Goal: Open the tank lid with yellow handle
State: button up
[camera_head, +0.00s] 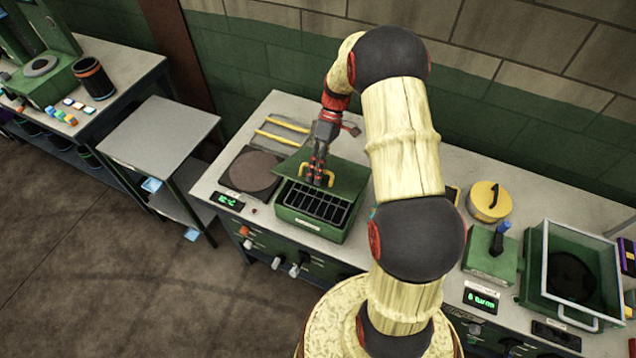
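The green tank (305,228) stands on the workbench left of my arm, with a black slotted rack (316,204) showing inside it. Its green lid (347,178) is at the back of the tank and looks partly raised, leaving the front of the rack uncovered. The yellow handle (303,171) is on top of the lid. My gripper (317,180) points down at the handle, its fingers close together at the middle of the bar and apparently shut on it. The fingertips are small and partly hide the bar.
A dark round plate (254,170) and yellow-handled tools (281,137) lie left of and behind the tank. A brick wall stands behind.

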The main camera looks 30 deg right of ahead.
aim_at(323, 187)
jog(key=shift+s+a+f+h+b, duration=0.2)
jog(key=shift+a+f, duration=0.1)
jog(key=shift+f, duration=0.2)
jog(key=shift+s+a+f+h+b, duration=0.1)
jog(key=shift+a+f+h, duration=0.15)
jog(key=shift+f, duration=0.2)
jog(key=shift+d+m+t, duration=0.1)
jog(key=shift+m+t, duration=0.2)
jog(key=shift+m, duration=0.2)
jog(key=shift+s+f+m, duration=0.1)
jog(key=shift+f+m, duration=0.15)
jog(key=shift+m, duration=0.25)
jog(key=s+m, duration=0.1)
jog(key=s, duration=0.1)
jog(key=s+m+h, duration=0.1)
jog(key=m, duration=0.1)
jog(key=shift+s+r, duration=0.2)
jog(key=shift+s, duration=0.15)
jog(key=s+a+r+m+t+h+b, duration=0.1)
jog(key=s+a+r+t+h+b, duration=0.2)
jog(key=s+a+r+t+b, duration=0.5)
jog(key=s+a+r+b, duration=0.2)
jog(key=s+a+b, duration=0.2)
jog(key=s+b, duration=0.3)
jog(key=shift+a+r+m+b, duration=0.3)
jog(key=shift+r+b, duration=0.1)
jog(key=shift+b, duration=1.25)
